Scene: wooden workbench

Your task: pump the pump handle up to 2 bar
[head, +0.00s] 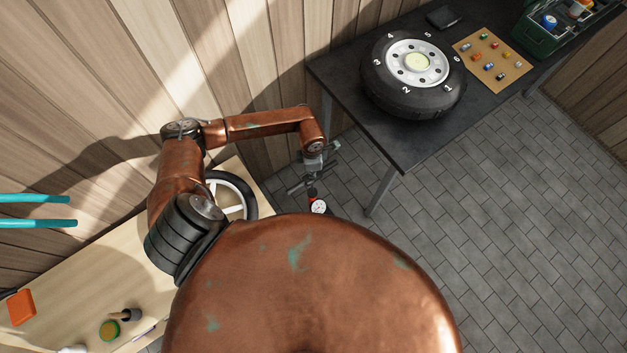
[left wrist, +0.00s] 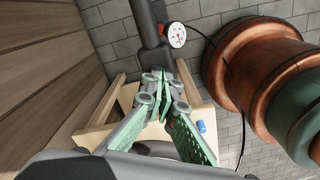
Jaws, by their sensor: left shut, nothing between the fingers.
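The pump (head: 311,194) shows in the head view as a small dark and red part with a round white gauge (head: 318,206) below my left gripper (head: 313,172). In the left wrist view the dark pump body (left wrist: 148,25) runs down from the top edge, with the gauge (left wrist: 177,35) beside it. The needle reading is too small to tell. My left gripper, with green finger pads (left wrist: 166,88), is shut with nothing between its fingers. Its tips are close to the pump's lower visible end; contact cannot be told. The handle cannot be clearly made out. My right gripper is out of view.
A light wooden bench (head: 70,290) with a white-spoked wheel (head: 236,196) is at left. A dark table (head: 340,75) holds a tyre (head: 425,98), a board (head: 510,75) and a green crate (head: 540,38). A blue cylinder (left wrist: 201,127) lies near my gripper. Grey floor is free at right.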

